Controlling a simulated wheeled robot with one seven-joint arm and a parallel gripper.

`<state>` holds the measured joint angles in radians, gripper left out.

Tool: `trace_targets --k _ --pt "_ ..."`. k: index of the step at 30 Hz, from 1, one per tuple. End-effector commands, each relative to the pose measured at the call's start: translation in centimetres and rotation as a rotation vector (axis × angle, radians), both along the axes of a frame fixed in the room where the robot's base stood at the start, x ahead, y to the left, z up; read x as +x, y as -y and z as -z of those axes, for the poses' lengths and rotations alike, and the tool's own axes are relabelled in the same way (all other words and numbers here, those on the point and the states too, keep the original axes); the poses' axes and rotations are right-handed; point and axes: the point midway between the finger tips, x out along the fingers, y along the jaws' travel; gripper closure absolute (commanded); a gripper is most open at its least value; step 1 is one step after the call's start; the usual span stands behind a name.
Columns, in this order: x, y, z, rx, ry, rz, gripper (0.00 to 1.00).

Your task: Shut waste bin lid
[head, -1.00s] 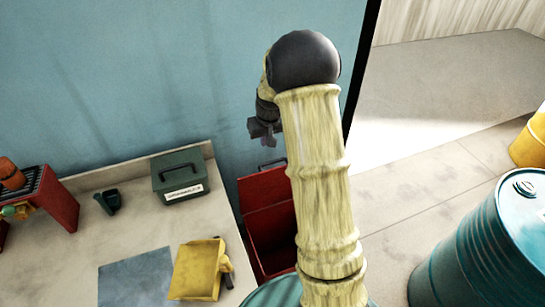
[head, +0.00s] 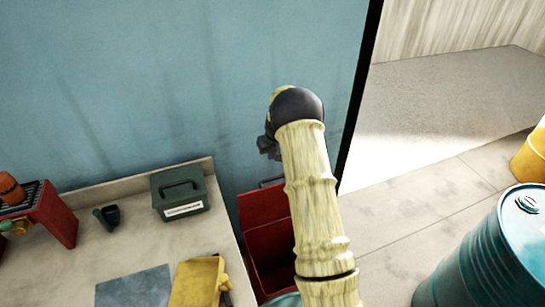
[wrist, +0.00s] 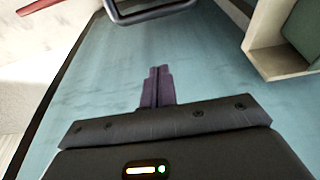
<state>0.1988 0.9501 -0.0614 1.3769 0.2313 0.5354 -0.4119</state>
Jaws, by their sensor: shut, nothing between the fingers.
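The red waste bin (head: 272,272) stands on the floor beside the bench, partly hidden by my arm. Its red lid (head: 262,207) is open and stands up at the back near the blue wall, with a dark handle (head: 272,181) at its top edge. My gripper (head: 267,148) is above the lid, close to the wall, and looks apart from it. In the wrist view my gripper (wrist: 158,72) is shut and empty in front of the blue wall. A dark handle-like frame (wrist: 150,12) shows beyond the fingertips at the top.
The bench (head: 130,225) on the left carries a green box (head: 180,194), a yellow container (head: 197,283), a dark funnel-like piece (head: 106,216) and a red rack (head: 45,215). A teal drum (head: 485,255) stands at the right. Floor between bin and drum is clear.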

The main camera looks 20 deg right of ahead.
Motion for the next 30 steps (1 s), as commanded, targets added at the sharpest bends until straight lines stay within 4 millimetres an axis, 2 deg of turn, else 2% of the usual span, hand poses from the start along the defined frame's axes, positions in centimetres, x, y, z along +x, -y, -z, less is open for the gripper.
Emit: trace_targets --k 12,21,30 --pt "1.6 0.0 5.2 0.001 -0.003 0.001 1.00" --pt "2.4 0.0 8.0 0.000 -0.001 -0.001 1.00" --pt "-0.4 0.0 7.5 0.002 -0.002 0.002 1.00"
